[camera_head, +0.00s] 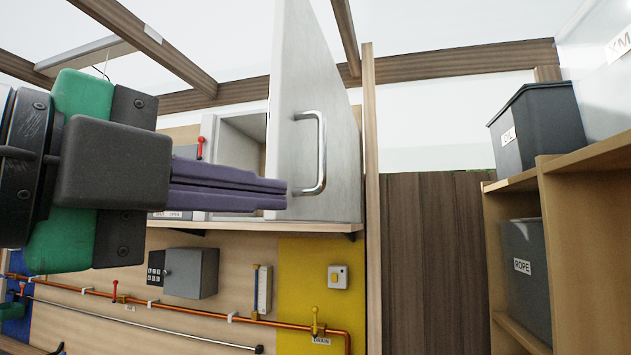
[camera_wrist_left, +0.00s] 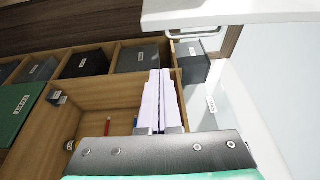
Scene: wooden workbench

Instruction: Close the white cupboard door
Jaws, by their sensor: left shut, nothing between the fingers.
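The white cupboard door (camera_head: 295,75) stands open in the head view, swung out towards me, with a silver bar handle (camera_head: 320,152) on its face. Part of the cupboard's inside (camera_head: 240,150) shows to the left of the door. My left gripper (camera_head: 287,194) is shut and empty, its fingertips at the door's left edge in the picture; I cannot tell whether they touch it. In the left wrist view the left gripper's fingers (camera_wrist_left: 160,72) are together, and the door (camera_wrist_left: 235,10) with its handle (camera_wrist_left: 195,33) shows at the top. My right gripper is not in view.
A wooden shelf (camera_head: 560,190) with dark labelled bins (camera_head: 540,125) stands at the right. Below the cupboard are a grey box (camera_head: 191,272), a copper pipe (camera_head: 190,307) and a yellow panel (camera_head: 290,260). A wooden post (camera_head: 371,200) stands right of the door.

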